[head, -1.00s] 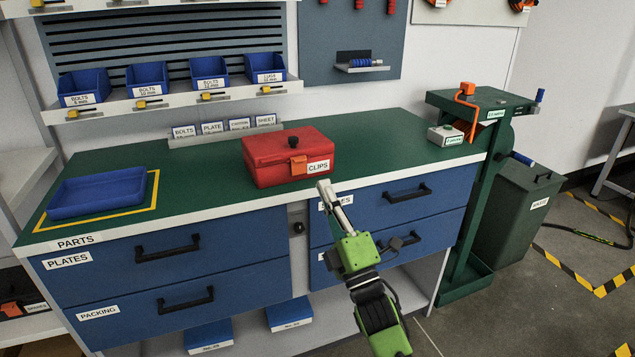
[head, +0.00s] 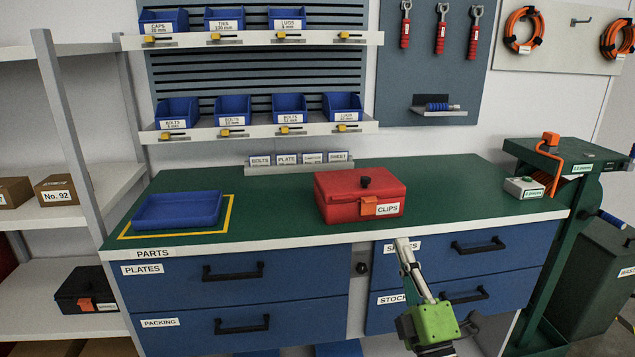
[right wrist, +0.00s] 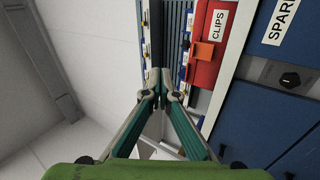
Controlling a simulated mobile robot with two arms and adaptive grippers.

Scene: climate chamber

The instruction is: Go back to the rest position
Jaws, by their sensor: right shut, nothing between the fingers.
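My right gripper (head: 404,243) is in front of the workbench, below the red CLIPS box (head: 335,205) and before the right-hand drawers. Its fingers are shut with nothing between them. In the right wrist view the fingertips (right wrist: 162,88) meet in the middle of the picture, and the red CLIPS box (right wrist: 207,50) shows sideways beyond them. The box is closed and stands on the green bench top (head: 275,200). My left gripper is not in view.
A blue tray (head: 178,210) lies inside a yellow outline on the bench. Drawers with black handles (head: 233,272) front it. A green machine stand (head: 550,235) is at right, with a bin (head: 590,270) beyond. Shelves (head: 70,220) stand at left.

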